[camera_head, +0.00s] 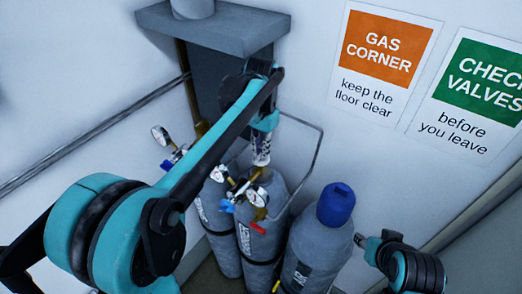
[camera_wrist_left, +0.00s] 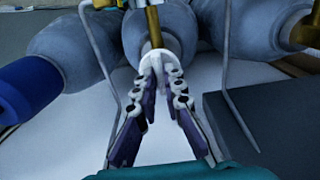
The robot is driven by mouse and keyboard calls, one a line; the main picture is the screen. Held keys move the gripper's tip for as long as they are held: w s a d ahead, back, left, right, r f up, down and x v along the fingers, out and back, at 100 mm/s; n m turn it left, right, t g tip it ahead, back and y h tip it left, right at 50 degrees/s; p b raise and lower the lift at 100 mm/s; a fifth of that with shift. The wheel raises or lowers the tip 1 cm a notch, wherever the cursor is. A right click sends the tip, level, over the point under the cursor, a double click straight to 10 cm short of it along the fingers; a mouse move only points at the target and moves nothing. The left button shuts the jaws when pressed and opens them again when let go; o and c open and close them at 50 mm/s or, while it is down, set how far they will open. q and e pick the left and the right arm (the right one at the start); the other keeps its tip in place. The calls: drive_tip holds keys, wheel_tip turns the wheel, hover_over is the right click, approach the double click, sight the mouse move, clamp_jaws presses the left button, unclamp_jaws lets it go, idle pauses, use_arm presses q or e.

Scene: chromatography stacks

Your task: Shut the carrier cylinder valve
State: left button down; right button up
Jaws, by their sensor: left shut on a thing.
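The grey middle gas cylinder (camera_head: 262,235) stands between two others, with a brass valve stem (camera_wrist_left: 152,28) on top in the left wrist view. My left gripper (camera_head: 262,145) is above this cylinder in the head view. In the left wrist view its purple-grey fingers (camera_wrist_left: 161,75) meet at a pale round piece (camera_wrist_left: 146,58) at the end of the stem, apparently the valve handwheel, and are shut on it. The fingers hide much of that piece.
A left cylinder (camera_head: 221,243) and a blue-capped cylinder (camera_head: 318,245) flank the middle one. Gauges (camera_head: 256,196) and small coloured taps stick out in front. A metal rail (camera_head: 310,165) curves around the cylinders. A dark grey column (camera_head: 215,80) stands behind; the wall carries two signs.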

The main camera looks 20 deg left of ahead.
use_arm(q)
drive_tip(key=shift+m, duration=0.3)
drive_tip(key=c, duration=1.6)
unclamp_jaws()
wheel_tip(320, 180, up, 12)
drive_tip(key=shift+w, duration=0.1)
